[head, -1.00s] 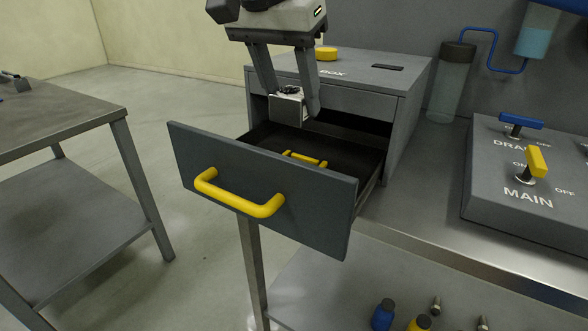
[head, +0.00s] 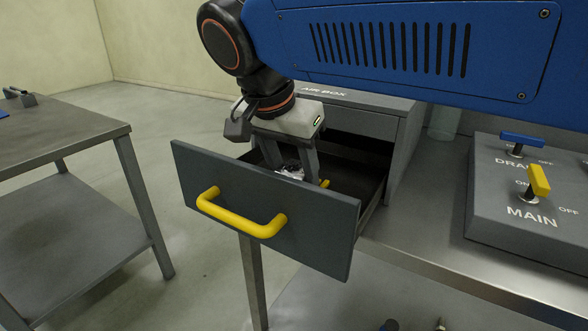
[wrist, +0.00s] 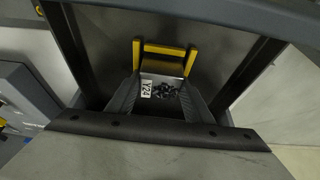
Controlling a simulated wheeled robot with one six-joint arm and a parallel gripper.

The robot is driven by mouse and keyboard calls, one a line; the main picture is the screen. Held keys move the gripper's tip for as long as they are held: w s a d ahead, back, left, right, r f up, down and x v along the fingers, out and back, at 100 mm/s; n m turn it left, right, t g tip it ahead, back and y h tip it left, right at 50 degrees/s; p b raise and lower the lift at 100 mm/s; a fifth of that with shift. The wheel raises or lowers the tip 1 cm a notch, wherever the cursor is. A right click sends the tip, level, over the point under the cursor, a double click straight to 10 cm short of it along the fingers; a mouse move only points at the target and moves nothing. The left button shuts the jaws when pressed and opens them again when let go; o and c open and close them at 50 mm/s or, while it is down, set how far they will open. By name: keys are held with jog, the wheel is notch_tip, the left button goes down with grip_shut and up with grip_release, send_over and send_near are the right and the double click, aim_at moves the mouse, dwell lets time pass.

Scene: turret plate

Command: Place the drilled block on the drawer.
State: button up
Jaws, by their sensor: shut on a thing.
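The drilled block (head: 290,173) is a small silvery block with a dark, broken pattern on top. In the wrist view the block (wrist: 165,91) shows a white "Y24" label and sits between the fingers. My gripper (head: 296,175) is shut on it and points down inside the open drawer (head: 310,238). The drawer has a dark grey front with a yellow handle (head: 240,213). The front hides the fingertips and the block's underside, so I cannot tell whether the block touches the drawer floor.
A yellow bracket (wrist: 165,50) lies in the drawer just beyond the block. The grey air box (head: 362,119) is behind the drawer. A panel with MAIN (head: 539,181) and blue (head: 521,140) levers stands at right. Another table (head: 75,125) is at left.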

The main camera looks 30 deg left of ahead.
jog(key=o, duration=1.5)
jog(key=v, duration=1.2)
jog(key=shift+r, duration=0.15)
